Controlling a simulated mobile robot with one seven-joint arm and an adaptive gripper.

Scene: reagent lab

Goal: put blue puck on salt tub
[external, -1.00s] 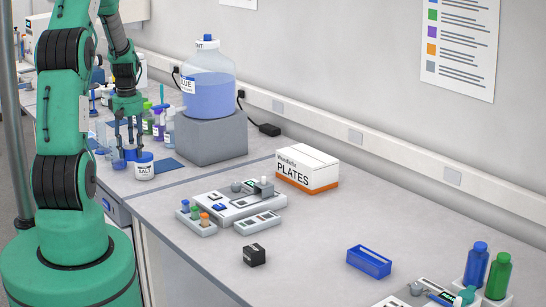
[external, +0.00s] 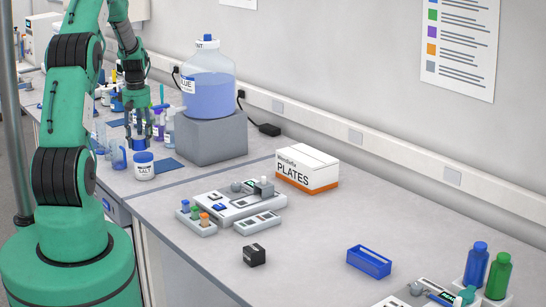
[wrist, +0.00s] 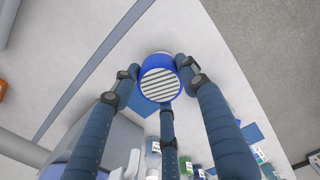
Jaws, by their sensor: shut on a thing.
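My gripper (external: 139,138) is shut on the blue puck and holds it in the air. In the wrist view, the blue puck (wrist: 160,84) sits between the fingertips, with a grey ribbed face and a blue rim. In the external view the fingers largely hide the puck. The salt tub (external: 144,169) is a white jar with a blue lid and a SALT label, upright on the bench. My fingertips appear just above its lid and slightly left in the external view; I cannot tell the exact gap.
A clear blue-tinted beaker (external: 118,156) stands left of the tub. Spray bottles (external: 158,122) stand behind it. A large blue jug (external: 208,80) rests on a grey block (external: 210,138) to the right. A PLATES box (external: 306,168) and small trays lie farther right.

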